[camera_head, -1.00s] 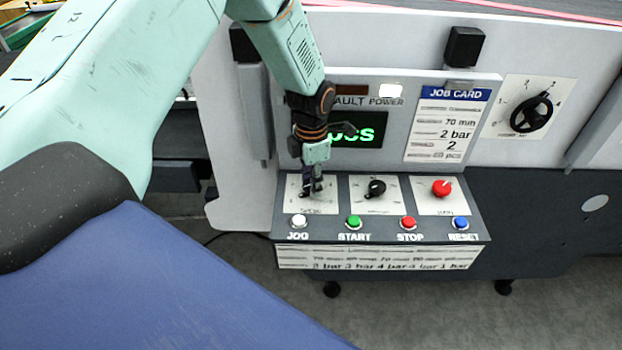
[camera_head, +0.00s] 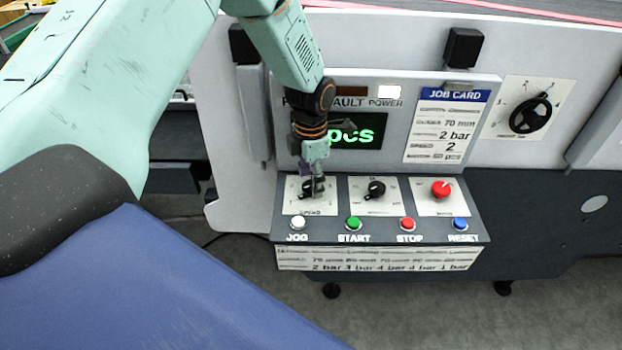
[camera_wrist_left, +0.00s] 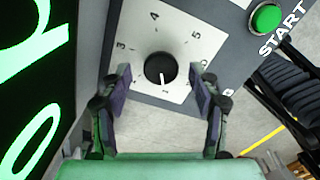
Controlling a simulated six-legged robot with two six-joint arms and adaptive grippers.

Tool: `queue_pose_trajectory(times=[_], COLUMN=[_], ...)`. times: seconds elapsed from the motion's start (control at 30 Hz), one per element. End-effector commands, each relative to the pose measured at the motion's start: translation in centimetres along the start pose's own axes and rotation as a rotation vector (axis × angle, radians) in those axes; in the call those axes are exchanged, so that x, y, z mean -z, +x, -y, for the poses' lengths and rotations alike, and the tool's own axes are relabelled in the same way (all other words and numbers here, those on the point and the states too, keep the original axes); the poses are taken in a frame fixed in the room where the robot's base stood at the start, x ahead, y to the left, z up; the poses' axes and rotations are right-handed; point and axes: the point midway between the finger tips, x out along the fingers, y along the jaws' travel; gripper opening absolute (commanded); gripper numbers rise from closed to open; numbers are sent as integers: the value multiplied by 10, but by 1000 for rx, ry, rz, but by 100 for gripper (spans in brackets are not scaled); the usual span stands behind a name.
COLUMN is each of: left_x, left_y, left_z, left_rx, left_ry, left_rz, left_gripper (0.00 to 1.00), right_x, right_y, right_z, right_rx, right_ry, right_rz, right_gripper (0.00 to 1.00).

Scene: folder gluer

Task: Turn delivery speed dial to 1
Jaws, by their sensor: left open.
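The speed dial (camera_head: 312,187) is a round black knob on a white scale plate, the leftmost one on the sloping console. It also shows in the left wrist view (camera_wrist_left: 160,69), where its white pointer mark points toward the picture's bottom, at what looks like the 1. My left gripper (camera_head: 313,178) is over this dial. In the left wrist view its two fingers (camera_wrist_left: 165,78) are open, one on each side of the dial, with visible gaps to it. Head-view contact is too small to judge. My right gripper is in neither view.
Beside it on the console are a second black dial (camera_head: 376,188) and a red knob (camera_head: 441,189). White JOG (camera_head: 298,222), green START (camera_head: 354,223), red STOP (camera_head: 407,223) and blue RESET (camera_head: 460,223) buttons line the front. A green display (camera_head: 360,131) stands close behind my gripper.

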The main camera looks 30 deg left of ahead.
Motion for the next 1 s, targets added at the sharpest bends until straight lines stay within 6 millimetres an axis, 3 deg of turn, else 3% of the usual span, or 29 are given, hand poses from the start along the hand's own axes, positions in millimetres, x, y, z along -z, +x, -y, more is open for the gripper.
queue_pose_trajectory(times=[0.5,0.7,1.0], left_x=[-1,0,0], left_y=[-96,-111,-112], left_z=[-1,0,0], left_rx=[-3,-1,-1], left_ry=[-1,-1,-1], left_rz=[4,2,2], left_gripper=[62,62,62], right_x=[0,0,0], right_y=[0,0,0], right_z=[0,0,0], right_rx=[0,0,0], right_ry=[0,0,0], right_rz=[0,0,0], right_gripper=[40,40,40])
